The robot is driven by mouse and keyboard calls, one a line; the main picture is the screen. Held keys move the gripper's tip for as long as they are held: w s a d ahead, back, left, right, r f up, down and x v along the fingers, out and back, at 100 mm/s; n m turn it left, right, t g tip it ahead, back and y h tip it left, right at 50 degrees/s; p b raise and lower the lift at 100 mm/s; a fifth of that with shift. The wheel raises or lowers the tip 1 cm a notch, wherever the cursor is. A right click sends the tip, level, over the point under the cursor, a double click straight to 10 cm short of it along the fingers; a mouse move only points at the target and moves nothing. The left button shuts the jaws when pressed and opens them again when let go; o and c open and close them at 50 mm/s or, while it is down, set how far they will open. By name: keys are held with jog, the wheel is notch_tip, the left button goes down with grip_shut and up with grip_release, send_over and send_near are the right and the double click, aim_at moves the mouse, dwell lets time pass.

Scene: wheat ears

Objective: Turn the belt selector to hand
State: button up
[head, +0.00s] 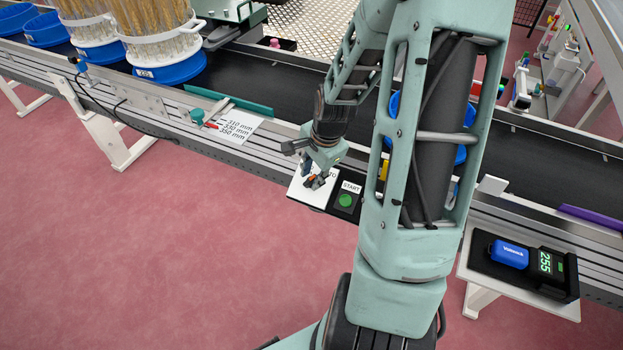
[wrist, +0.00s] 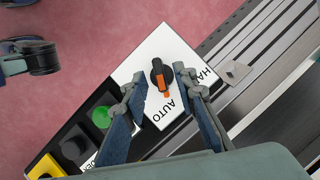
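The belt selector (wrist: 158,72) is a black knob with an orange mark on a white plate (wrist: 165,45) in the wrist view. Its orange end points to the AUTO label, and the HAND label, partly covered by a finger, is to the right. My gripper (wrist: 154,80) is open, with one finger on each side of the knob. I cannot tell whether either finger touches it. In the head view my gripper (head: 318,178) is over the white plate (head: 300,190) on the conveyor's front rail, and the knob is mostly hidden.
A green START button (head: 345,200) sits right beside the selector plate. The wrist view also shows a black button (wrist: 75,148) and a yellow-framed one (wrist: 45,168). The conveyor belt (head: 290,108) runs behind. A small scale (head: 545,262) stands at right.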

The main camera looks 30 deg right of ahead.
jog(key=shift+w+f, duration=0.15)
jog(key=shift+f, duration=0.25)
jog(key=shift+c, duration=0.2)
grip_shut()
jog(key=n, duration=0.1)
jog(key=n+g, duration=0.1)
jog(key=n, duration=0.1)
jog(key=n+g+h, duration=0.1)
jog(key=n, duration=0.1)
jog(key=shift+w+a, duration=0.15)
jog(key=shift+w, duration=0.1)
jog(key=n+g+h, duration=0.1)
jog(key=n, duration=0.1)
jog(key=n+g+h, duration=0.1)
jog(key=n, duration=0.2)
jog(key=shift+w+a+n, duration=0.1)
jog(key=shift+a+n, duration=0.05)
jog(key=shift+n, duration=0.15)
dwell(0.4)
